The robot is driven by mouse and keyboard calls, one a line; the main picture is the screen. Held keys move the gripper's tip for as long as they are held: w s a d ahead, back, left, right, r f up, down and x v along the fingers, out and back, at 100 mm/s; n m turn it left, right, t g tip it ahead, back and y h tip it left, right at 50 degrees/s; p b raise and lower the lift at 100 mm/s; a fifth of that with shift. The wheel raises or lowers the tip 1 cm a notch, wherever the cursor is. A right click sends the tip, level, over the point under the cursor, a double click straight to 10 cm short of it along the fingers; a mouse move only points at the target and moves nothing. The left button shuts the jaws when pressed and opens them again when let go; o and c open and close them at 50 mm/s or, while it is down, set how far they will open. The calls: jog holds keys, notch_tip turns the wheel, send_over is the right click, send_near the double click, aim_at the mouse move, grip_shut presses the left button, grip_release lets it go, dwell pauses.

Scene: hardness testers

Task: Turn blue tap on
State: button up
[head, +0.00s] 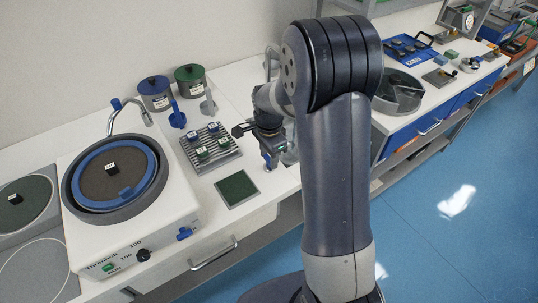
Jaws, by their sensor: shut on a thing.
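A bent metal tap spout (128,108) with a blue end stands behind the round polishing bowl with the blue ring (76,183). A blue upright lever (178,116) stands to the right of this spout. A blue knob (184,234) is on the front of the white machine. I cannot tell which blue part works the tap. My gripper (267,157) points down over the bench, to the right of these blue parts and apart from them. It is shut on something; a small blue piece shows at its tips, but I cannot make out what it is.
A metal rack (190,157) with several small green and blue blocks is left of my gripper. A green pad (237,189) lies in front. Blue (155,93) and green (190,79) lidded pots stand by the wall. A grey round dish (398,96) is at right.

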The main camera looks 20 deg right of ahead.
aim_at(269, 158)
dwell(0.4)
jog(key=o, duration=1)
notch_tip(269, 158, up, 11)
jog(key=shift+f, duration=0.1)
notch_tip(269, 158, down, 11)
jog(key=shift+r, duration=0.1)
dwell(0.4)
dwell(0.4)
